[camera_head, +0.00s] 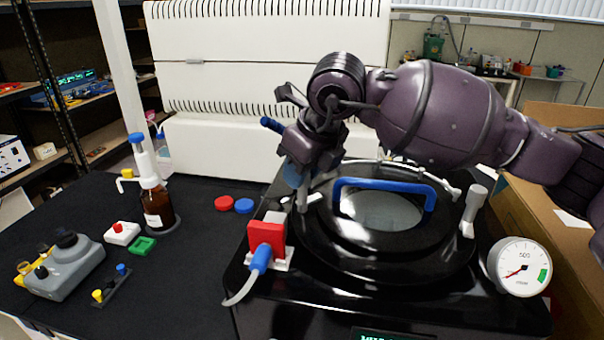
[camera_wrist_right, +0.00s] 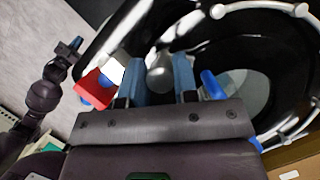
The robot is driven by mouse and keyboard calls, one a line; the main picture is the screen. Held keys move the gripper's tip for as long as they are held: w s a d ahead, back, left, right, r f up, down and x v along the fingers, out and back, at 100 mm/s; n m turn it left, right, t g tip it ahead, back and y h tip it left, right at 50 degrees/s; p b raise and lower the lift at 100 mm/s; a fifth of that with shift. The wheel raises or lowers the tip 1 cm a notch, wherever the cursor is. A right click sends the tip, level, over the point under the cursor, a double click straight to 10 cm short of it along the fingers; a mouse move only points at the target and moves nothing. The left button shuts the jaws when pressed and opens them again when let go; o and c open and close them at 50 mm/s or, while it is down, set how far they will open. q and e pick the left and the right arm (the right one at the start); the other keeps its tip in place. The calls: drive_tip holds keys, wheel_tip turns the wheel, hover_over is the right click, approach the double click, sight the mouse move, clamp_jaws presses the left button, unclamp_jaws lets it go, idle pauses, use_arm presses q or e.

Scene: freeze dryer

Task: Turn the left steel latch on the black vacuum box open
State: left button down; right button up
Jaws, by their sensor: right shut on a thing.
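The black vacuum box (camera_head: 290,302) has a round lid with a blue handle (camera_head: 385,184). My right gripper (camera_head: 298,182) reaches down over the lid's left edge. It is shut on the left steel latch (camera_head: 303,201), mostly hidden by the fingers in the head view. In the right wrist view the latch's rounded steel end (camera_wrist_right: 160,74) sits between the two blue fingers. The right steel latch (camera_head: 474,208) stands upright at the lid's right edge. My left gripper is out of the head view; its arm shows small at the left of the right wrist view, its end (camera_wrist_right: 70,48) too small to read.
A red block with a blue plug (camera_head: 266,240) stands close beside the left latch. A pressure gauge (camera_head: 522,267) is at the box's right front. A brown bottle (camera_head: 156,205), coloured caps and a grey device (camera_head: 65,265) stand on the black table at left. A cardboard box (camera_head: 550,245) is at right.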

drive_tip(key=n+g, duration=0.1)
drive_tip(key=n, duration=0.1)
drive_tip(key=shift+n+y+b, duration=0.3)
drive_tip(key=shift+n+b, duration=0.1)
drive_tip(key=n+g, duration=0.1)
drive_tip(key=n, duration=0.1)
drive_tip(key=shift+n+b, duration=0.4)
drive_tip(key=n+g, duration=0.1)
drive_tip(key=n, duration=0.1)
drive_tip(key=shift+n+y+b, duration=0.3)
drive_tip(key=shift+b, duration=0.1)
drive_tip(key=shift+n+g+b, duration=0.4)
drive_tip(key=shift+n, duration=1.1)
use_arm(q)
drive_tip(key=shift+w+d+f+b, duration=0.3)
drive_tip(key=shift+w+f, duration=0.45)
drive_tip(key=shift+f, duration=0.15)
use_arm(e)
drive_tip(key=shift+n+g, duration=0.3)
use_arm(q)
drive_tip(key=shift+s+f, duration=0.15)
use_arm(e)
drive_tip(key=shift+r, duration=0.1)
drive_tip(key=o, duration=0.5)
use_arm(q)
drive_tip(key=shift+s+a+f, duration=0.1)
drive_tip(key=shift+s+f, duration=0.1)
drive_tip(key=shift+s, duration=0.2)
use_arm(e)
drive_tip(key=o, duration=0.4)
